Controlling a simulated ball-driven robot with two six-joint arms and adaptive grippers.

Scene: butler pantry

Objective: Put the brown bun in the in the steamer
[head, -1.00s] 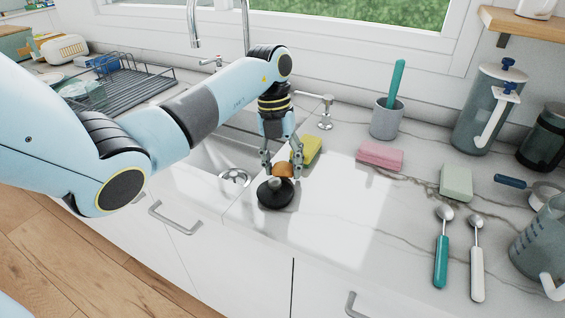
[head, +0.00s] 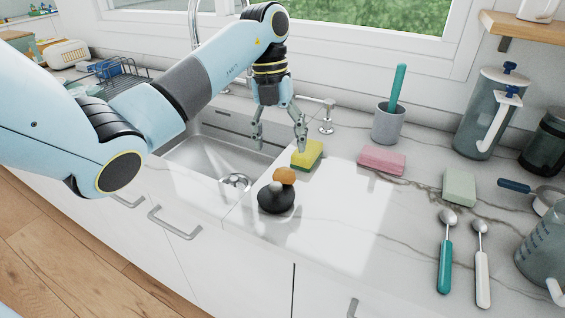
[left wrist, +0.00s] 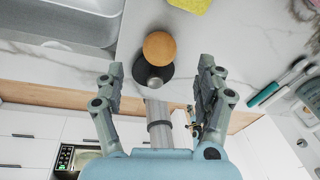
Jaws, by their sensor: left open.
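The brown bun (head: 284,175) rests at the top back of a dark round object with a grey knob (head: 276,200), leaning against or on it; I cannot tell which. This dark object may be the steamer; no other steamer is clear. In the left wrist view the bun (left wrist: 160,48) partly covers the dark object (left wrist: 140,70), and the grey knob shows below it. My left gripper (head: 279,146) is open and empty, above and behind the bun. Its spread fingers (left wrist: 161,68) also show in the left wrist view. My right gripper is not in view.
A yellow sponge (head: 308,155) lies close behind the bun. The sink (head: 215,160) is to the left. A pink sponge (head: 382,160), a grey cup (head: 388,125) and a pale green block (head: 459,187) stand to the right, with two spoons (head: 445,255) nearer. The counter between is clear.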

